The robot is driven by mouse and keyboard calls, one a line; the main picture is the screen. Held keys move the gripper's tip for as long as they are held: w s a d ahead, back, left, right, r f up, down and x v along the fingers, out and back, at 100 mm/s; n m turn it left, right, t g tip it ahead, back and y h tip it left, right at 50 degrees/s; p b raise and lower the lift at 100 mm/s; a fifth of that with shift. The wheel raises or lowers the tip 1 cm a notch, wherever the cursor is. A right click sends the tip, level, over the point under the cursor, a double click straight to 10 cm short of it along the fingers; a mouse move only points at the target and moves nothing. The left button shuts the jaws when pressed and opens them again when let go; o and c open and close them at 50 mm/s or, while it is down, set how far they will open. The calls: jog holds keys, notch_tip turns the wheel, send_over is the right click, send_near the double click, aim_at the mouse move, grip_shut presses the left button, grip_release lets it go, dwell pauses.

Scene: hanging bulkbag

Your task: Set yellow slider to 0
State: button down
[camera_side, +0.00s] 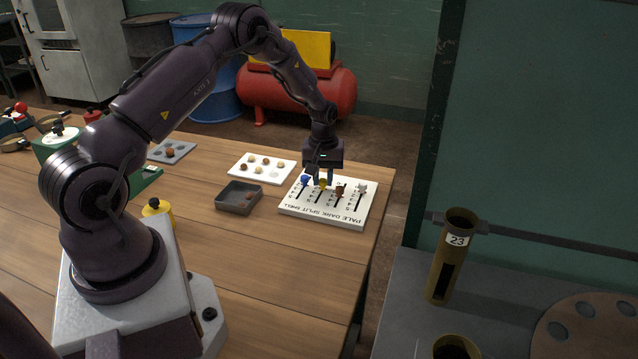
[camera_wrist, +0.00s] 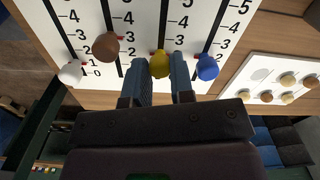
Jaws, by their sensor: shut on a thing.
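The white slider board (camera_side: 330,215) lies on the table with several slots and number scales. The yellow slider knob (camera_wrist: 160,64) sits low on its slot, below the 3 mark in the wrist view; its exact reading is partly hidden by my fingers. It also shows in the side view (camera_side: 323,184). My gripper (camera_wrist: 162,72) is shut on the yellow knob, with a blue finger on each side of it.
The blue knob (camera_wrist: 207,67) is close to the right finger in the wrist view. The brown knob (camera_wrist: 106,46) and white knob (camera_wrist: 70,72) are to the left. A grey tray (camera_side: 238,212) and a white plate with balls (camera_side: 262,180) lie beside the board.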

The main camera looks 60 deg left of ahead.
jog(key=shift+w+a, duration=1.5)
jog(key=c, duration=1)
grip_release()
notch_tip(320, 180, up, 13)
jog(key=shift+r, duration=0.1)
